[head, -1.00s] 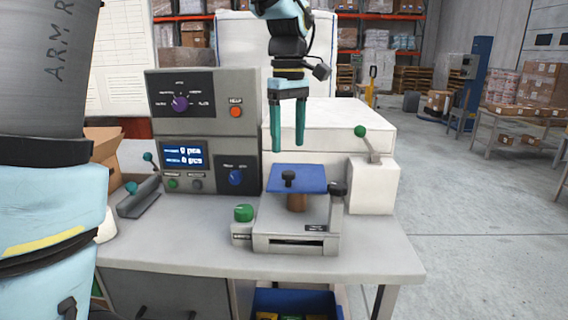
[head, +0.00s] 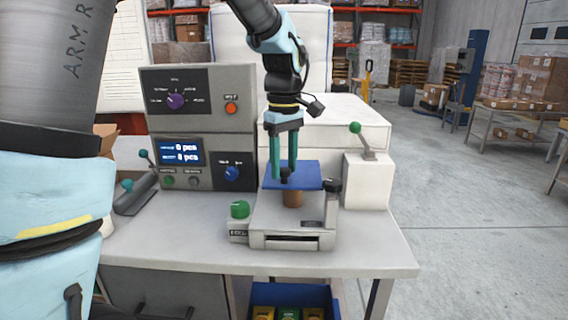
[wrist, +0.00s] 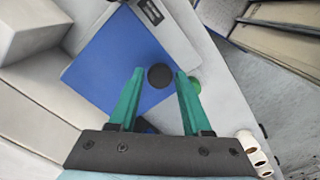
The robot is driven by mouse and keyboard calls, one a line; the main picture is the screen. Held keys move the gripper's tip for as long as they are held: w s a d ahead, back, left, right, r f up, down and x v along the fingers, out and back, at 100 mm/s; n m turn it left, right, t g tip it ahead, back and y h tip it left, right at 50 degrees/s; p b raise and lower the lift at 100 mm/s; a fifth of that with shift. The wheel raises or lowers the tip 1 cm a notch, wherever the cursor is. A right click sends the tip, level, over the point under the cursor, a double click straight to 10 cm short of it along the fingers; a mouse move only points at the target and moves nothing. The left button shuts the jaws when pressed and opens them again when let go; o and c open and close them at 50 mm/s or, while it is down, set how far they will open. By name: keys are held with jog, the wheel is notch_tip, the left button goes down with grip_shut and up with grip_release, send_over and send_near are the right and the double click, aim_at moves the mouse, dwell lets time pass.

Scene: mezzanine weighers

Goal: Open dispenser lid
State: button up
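The dispenser lid looks like the flat blue plate (head: 308,171) with a round black knob (head: 285,177), on the grey weighing device (head: 292,226). A brown cylinder (head: 292,198) shows beneath the plate. In the wrist view the blue plate (wrist: 105,70) lies below my fingers and the black knob (wrist: 160,76) sits between and just beyond the green fingertips. My gripper (head: 284,176) is open, pointing down over the knob, with a finger to each side. The wrist view shows a clear gap between the fingers (wrist: 160,72). I cannot tell whether they touch the plate.
A green knob (head: 239,209) sits at the device's front left. A white box with a green-tipped lever (head: 368,180) stands at right. A grey control panel (head: 190,100) stands at left. A blue bin (head: 290,292) is below the table (head: 180,250).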

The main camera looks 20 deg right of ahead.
grip_shut()
dwell(1.0)
